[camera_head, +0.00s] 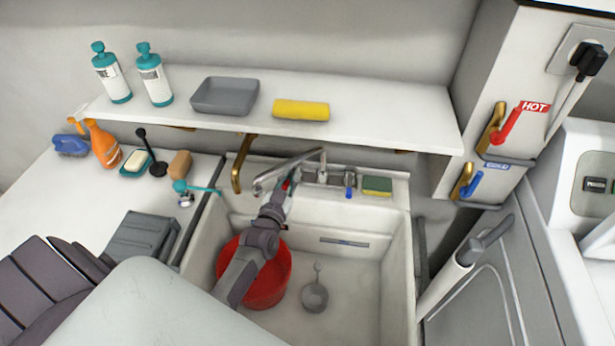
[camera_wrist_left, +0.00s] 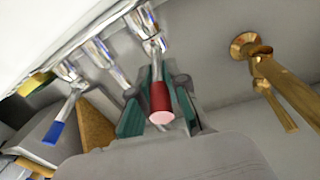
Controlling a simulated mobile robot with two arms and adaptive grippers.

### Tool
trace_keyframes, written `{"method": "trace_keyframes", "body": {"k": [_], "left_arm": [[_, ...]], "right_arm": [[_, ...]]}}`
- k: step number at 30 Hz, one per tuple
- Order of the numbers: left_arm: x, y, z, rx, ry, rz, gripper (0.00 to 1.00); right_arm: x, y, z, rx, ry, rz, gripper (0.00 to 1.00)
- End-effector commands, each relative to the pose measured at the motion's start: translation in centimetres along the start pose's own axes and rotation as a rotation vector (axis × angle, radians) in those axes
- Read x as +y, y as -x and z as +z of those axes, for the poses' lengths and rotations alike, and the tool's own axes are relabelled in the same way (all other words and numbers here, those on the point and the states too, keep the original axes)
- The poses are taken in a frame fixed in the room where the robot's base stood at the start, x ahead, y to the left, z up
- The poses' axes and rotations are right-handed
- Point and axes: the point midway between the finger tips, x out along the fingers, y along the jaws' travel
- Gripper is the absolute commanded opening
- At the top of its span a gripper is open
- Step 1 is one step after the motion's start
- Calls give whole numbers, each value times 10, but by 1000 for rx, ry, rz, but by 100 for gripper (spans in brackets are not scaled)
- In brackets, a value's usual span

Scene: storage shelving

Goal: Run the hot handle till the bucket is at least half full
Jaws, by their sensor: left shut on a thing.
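The red bucket (camera_head: 285,275) stands in the left part of the white sink, partly hidden by my left arm. The chrome faucet (camera_head: 290,170) is at the sink's back edge, its spout reaching left toward the bucket. I can make out no water stream, and the bucket's fill level is hidden. The red hot tap handle (camera_wrist_left: 159,97) is on the faucet, left of the blue tap handle (camera_head: 350,184). My left gripper (camera_head: 283,192) is shut on the red handle; its teal finger pads (camera_wrist_left: 158,102) lie on both sides of it. My right gripper is not in view.
A grey ladle (camera_head: 315,296) lies in the sink (camera_head: 350,314). A sponge (camera_head: 377,185) sits right of the faucet. A shelf (camera_head: 390,112) hangs above. Brass pipe (camera_head: 241,165) is left of the spout. HOT (camera_head: 509,124) and COLD (camera_head: 473,184) levers are on the right wall.

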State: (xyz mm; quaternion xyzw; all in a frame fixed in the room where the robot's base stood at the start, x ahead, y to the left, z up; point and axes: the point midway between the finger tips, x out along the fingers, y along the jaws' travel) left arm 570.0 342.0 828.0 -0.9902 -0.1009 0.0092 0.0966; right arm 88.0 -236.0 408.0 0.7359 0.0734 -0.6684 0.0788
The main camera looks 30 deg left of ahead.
Motion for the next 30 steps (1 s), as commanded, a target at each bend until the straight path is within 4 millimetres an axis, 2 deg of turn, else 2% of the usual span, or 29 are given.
{"method": "trace_keyframes", "body": {"k": [1, 5, 18, 19, 23, 30], "left_arm": [[-6, 1, 2, 3, -7, 15, 0], [-9, 1, 2, 13, -3, 57, 0], [-9, 2, 1, 16, 3, 88, 0], [-9, 2, 2, 16, 3, 88, 16], [-9, 2, 2, 16, 3, 88, 37], [-9, 2, 2, 16, 2, 88, 39]], "right_arm": [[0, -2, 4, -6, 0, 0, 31], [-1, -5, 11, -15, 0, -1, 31], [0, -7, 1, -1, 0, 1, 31], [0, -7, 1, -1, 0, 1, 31], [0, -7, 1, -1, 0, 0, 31], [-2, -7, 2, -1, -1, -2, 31]]}}
